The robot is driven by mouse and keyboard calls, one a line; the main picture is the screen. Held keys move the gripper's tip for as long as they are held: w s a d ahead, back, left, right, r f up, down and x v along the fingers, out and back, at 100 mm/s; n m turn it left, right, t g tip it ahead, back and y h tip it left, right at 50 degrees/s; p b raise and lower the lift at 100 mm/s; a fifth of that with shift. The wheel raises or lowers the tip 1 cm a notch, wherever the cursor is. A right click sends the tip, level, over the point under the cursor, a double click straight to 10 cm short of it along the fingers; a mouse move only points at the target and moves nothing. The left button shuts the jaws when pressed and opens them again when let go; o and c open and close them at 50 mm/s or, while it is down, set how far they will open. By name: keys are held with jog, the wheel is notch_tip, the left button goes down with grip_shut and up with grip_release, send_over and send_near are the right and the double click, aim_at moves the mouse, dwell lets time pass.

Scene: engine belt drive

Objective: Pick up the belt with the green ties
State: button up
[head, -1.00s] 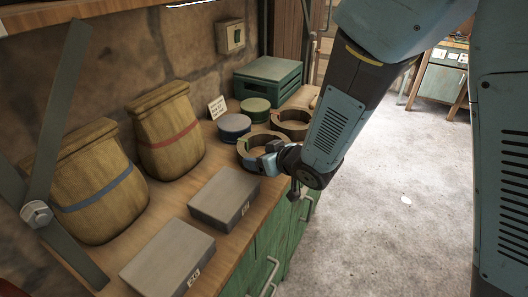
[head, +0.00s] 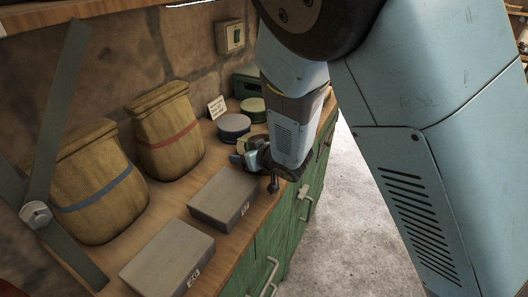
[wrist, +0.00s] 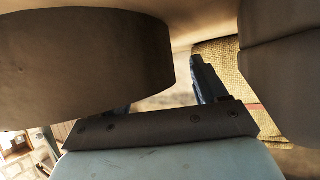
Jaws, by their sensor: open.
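My gripper (head: 243,157) is over the bench among the round brown belts, jaws apart and nothing seen between them. A small piece of a brown belt (head: 256,139) shows beside it in the head view; my arm hides the rest. In the wrist view, large dark brown curved surfaces fill the left (wrist: 80,70) and right (wrist: 282,70), very close to the camera; I cannot tell which belt they belong to. One blue finger (wrist: 208,80) shows between them, and the left surface mostly hides the other. No green ties are visible.
A blue-lidded tin (head: 233,124) and a green-lidded tin (head: 253,107) stand behind my gripper. Two grey boxes (head: 224,194) (head: 168,257) lie along the bench front. Two sacks (head: 168,135) (head: 92,185) stand at the wall. A small card (head: 217,107) stands by the tins.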

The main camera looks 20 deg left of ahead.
jog(key=shift+a+f, duration=0.1)
jog(key=shift+a, duration=0.1)
grip_shut()
dwell(0.6)
